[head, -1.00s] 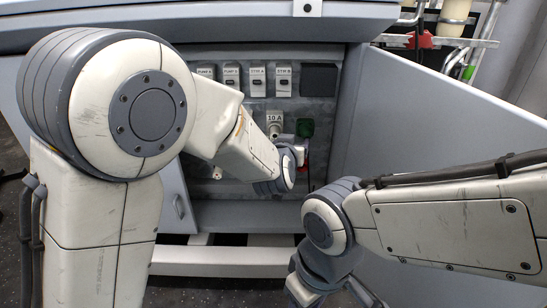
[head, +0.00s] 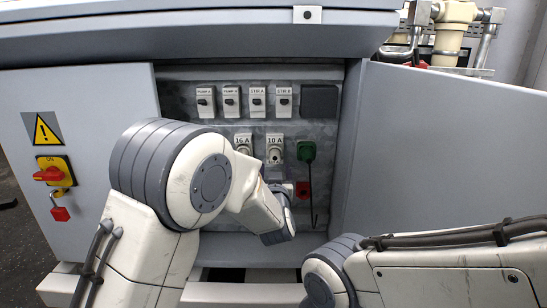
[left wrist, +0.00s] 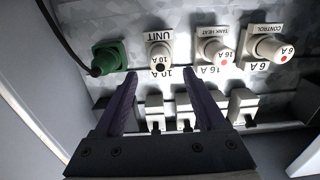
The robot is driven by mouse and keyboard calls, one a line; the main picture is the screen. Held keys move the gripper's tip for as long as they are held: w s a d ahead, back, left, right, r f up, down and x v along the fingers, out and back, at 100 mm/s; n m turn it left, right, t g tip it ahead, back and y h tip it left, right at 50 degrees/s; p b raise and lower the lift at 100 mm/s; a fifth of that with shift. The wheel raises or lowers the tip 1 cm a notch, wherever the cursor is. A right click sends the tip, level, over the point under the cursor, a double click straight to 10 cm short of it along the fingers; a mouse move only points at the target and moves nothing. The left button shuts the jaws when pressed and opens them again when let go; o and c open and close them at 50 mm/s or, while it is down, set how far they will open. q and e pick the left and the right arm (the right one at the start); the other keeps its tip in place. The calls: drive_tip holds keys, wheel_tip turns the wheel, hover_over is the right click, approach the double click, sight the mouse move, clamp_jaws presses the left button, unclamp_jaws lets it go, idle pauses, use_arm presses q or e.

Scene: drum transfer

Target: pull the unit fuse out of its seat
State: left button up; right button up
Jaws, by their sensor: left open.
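The unit fuse (head: 275,152) is a pale round fuse with a 10 A label, seated in the grey panel between the 16 A fuse and the green plug. In the left wrist view the unit fuse (left wrist: 160,58), marked UNIT 10 A, has a dark centre. My left gripper (left wrist: 161,84) is open, its two purple fingers pointing at the panel. In that view the fingertips lie just below the fuse, one to each side, with nothing between them. How far they are from the panel is hard to tell. In the head view my arm hides most of this gripper. My right gripper is out of view.
The tank heat fuse (left wrist: 213,60) and control fuse (left wrist: 272,48) sit in the same row. A green plug (head: 306,151) with a hanging cable is beside the unit fuse. Several switches (head: 231,101) are above. An open door (head: 450,150) stands at right.

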sight(275, 160)
use_arm(q)
drive_tip(key=shift+w+p, duration=0.75)
drive_tip(key=shift+w, duration=3.2)
clamp_jaws()
drive_tip(key=shift+s, duration=0.15)
drive_tip(key=shift+s, duration=2.9)
